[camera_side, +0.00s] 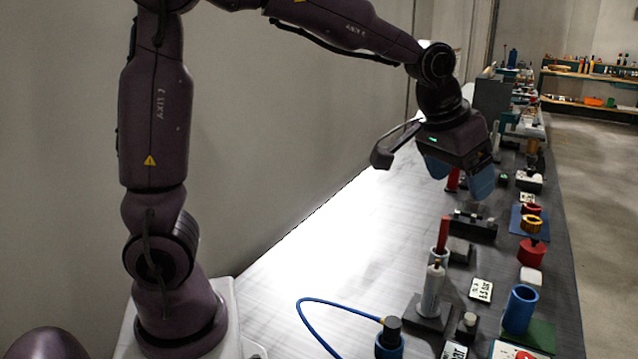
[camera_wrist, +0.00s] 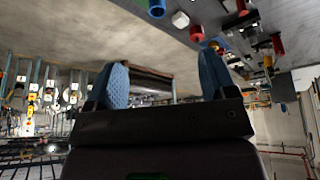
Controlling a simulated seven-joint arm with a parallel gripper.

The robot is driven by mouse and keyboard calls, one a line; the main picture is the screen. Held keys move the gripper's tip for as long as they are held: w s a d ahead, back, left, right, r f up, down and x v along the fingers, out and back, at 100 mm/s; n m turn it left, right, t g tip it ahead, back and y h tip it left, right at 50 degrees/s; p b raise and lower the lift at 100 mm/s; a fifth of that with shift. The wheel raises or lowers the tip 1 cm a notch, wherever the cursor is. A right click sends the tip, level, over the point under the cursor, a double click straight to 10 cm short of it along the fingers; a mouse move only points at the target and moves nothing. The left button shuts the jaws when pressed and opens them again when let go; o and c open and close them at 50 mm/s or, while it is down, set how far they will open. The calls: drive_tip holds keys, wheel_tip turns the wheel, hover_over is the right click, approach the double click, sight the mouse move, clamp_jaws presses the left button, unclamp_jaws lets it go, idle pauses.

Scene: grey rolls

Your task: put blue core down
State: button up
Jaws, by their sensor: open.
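My gripper (camera_side: 460,177) is raised above the far part of the bench in the side view. Its two blue fingers are apart and nothing shows between them; they also stand apart in the wrist view (camera_wrist: 164,80). A hollow blue cylinder, which looks like the blue core (camera_side: 520,309), stands upright on a green plate (camera_side: 541,334) at the near right of the bench, well away from my gripper. A blue cylinder also shows at the top of the wrist view (camera_wrist: 157,8); I cannot tell for sure that it is the same one.
A white bottle (camera_side: 432,291) and a red-topped upright piece (camera_side: 443,236) stand left of the blue cylinder. A white block (camera_side: 530,277), a red cylinder (camera_side: 531,253) and a yellow ring (camera_side: 531,224) lie beyond it. A blue hose (camera_side: 335,306) curves at the front. The bench's left side is clear.

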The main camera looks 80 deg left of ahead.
drive_tip(key=s+m, duration=0.1)
drive_tip(key=s, duration=2)
drive_tip(key=shift+a+r+m+t, duration=0.15)
drive_tip(key=shift+r+m+t, duration=0.15)
